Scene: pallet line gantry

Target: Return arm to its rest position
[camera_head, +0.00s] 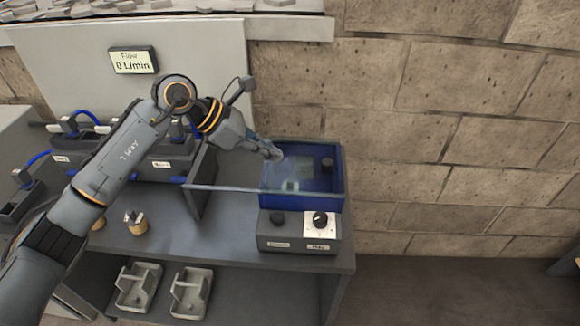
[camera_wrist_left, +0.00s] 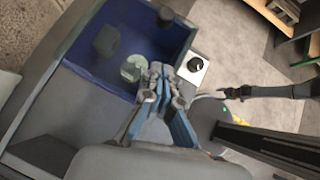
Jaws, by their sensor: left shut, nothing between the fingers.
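My left arm (camera_head: 118,158) comes in from the left in the head view and is stretched out over the bench. Its gripper (camera_head: 271,152) is shut and empty, above the left part of the blue tank (camera_head: 334,192). In the left wrist view the shut fingers (camera_wrist_left: 163,84) are in front of the near edge of the blue tank (camera_wrist_left: 77,47). A pale round thing (camera_wrist_left: 132,68) lies in the tank beyond the fingertips. What looks like my right gripper (camera_wrist_left: 232,93) shows at the right of the wrist view, too small to read.
A control box (camera_head: 284,243) with two knobs stands in front of the tank. A "Flow 0 L/min" display (camera_head: 134,60) hangs behind. Two grey trays (camera_head: 189,292) (camera_head: 139,285) sit on the lower shelf. A brick wall (camera_head: 440,130) closes the back.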

